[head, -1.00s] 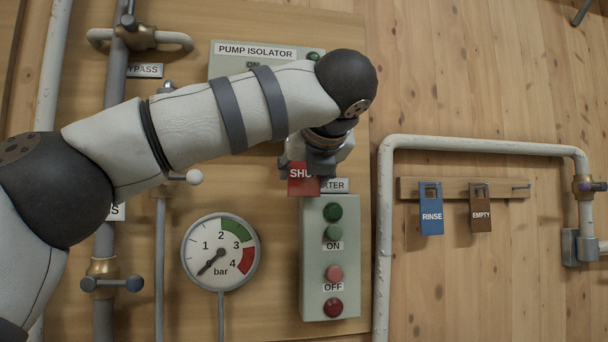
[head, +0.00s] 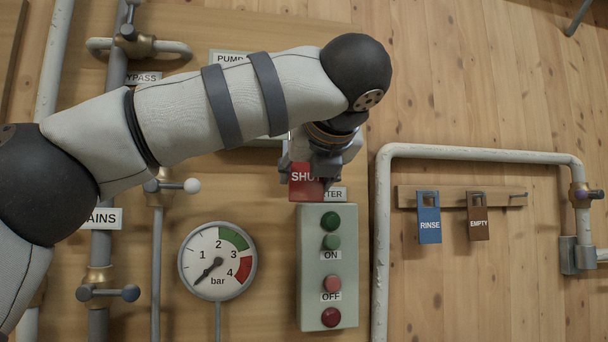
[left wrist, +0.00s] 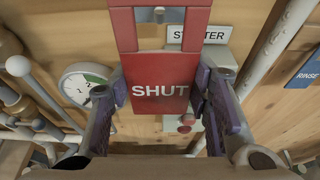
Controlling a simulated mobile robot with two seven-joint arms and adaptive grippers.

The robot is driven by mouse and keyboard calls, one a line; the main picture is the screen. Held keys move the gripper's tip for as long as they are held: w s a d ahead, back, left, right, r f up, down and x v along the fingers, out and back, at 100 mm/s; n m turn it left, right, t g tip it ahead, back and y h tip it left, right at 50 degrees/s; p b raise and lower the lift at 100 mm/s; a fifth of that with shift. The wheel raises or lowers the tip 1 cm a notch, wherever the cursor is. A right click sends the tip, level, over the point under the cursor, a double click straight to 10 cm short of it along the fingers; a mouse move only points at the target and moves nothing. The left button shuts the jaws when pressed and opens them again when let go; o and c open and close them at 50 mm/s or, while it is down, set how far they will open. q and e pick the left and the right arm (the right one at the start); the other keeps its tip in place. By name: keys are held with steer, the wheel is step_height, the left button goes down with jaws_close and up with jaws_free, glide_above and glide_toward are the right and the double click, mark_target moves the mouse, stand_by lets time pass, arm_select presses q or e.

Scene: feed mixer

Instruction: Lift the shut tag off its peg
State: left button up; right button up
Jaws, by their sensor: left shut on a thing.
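The red SHUT tag (head: 306,183) is in front of the wooden panel, just above the starter box and partly over its label. My left gripper (head: 318,163) is shut on it, with a finger at each side edge. In the left wrist view the tag (left wrist: 160,95) is upright between the fingers (left wrist: 160,92), and its open top frame shows. A small round metal end (left wrist: 159,14) shows through that frame; I cannot tell whether it is the peg or whether the tag still hangs on it. My right gripper is in neither view.
The starter box (head: 328,265) with several buttons is below the tag. A gauge (head: 217,260) and valve pipes stand left. The pump isolator (head: 228,58) is mostly behind my arm. A pale pipe (head: 381,250) and a rail with RINSE (head: 429,225) and EMPTY (head: 478,222) tags are right.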

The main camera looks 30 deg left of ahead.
arm_select(q)
steer(key=shift+s+d, duration=0.85)
steer(key=shift+s, duration=0.3)
steer(key=shift+s+d, duration=0.8)
steer(key=shift+s, duration=0.3)
